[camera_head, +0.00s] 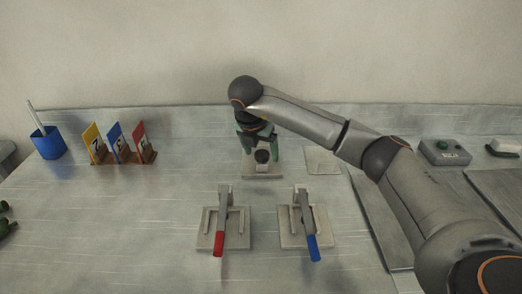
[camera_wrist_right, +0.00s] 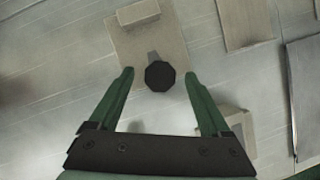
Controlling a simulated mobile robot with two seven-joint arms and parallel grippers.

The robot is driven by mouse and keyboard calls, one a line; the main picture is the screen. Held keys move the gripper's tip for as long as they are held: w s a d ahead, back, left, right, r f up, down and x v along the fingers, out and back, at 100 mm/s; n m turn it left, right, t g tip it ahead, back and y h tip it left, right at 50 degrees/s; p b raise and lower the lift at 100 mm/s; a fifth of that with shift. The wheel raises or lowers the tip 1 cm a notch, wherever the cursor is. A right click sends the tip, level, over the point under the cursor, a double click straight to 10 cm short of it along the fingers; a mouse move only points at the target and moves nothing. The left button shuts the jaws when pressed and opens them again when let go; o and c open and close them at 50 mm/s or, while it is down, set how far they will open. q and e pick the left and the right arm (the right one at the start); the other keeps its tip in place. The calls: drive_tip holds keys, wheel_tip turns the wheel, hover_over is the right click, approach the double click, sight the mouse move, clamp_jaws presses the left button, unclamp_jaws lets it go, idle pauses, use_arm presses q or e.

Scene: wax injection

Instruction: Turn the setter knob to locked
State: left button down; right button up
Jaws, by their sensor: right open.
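The setter knob (camera_head: 262,157) is a dark, many-sided knob on a light plate (camera_head: 262,174) at the middle of the bench. In the right wrist view the knob (camera_wrist_right: 160,75) shows black, with a grey pointer-like tab at its upper left edge. My right gripper (camera_head: 258,143) is above the knob, pointing down. Its green fingers (camera_wrist_right: 160,82) are open, one on each side of the knob, with a gap to it on both sides in the wrist view. My left gripper is not in view.
Nearer stand two clamps, with a red handle (camera_head: 218,243) and a blue handle (camera_head: 313,247). A blue cup (camera_head: 47,143) and coloured cards (camera_head: 117,142) stand at left. Small green things (camera_head: 6,226) show at the left edge.

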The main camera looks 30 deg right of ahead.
use_arm(q)
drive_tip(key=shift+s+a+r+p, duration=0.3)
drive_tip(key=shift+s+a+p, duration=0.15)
drive_tip(key=shift+p, duration=0.3)
use_arm(e)
drive_tip(key=v, duration=1.2)
drive_tip(key=shift+r, duration=0.25)
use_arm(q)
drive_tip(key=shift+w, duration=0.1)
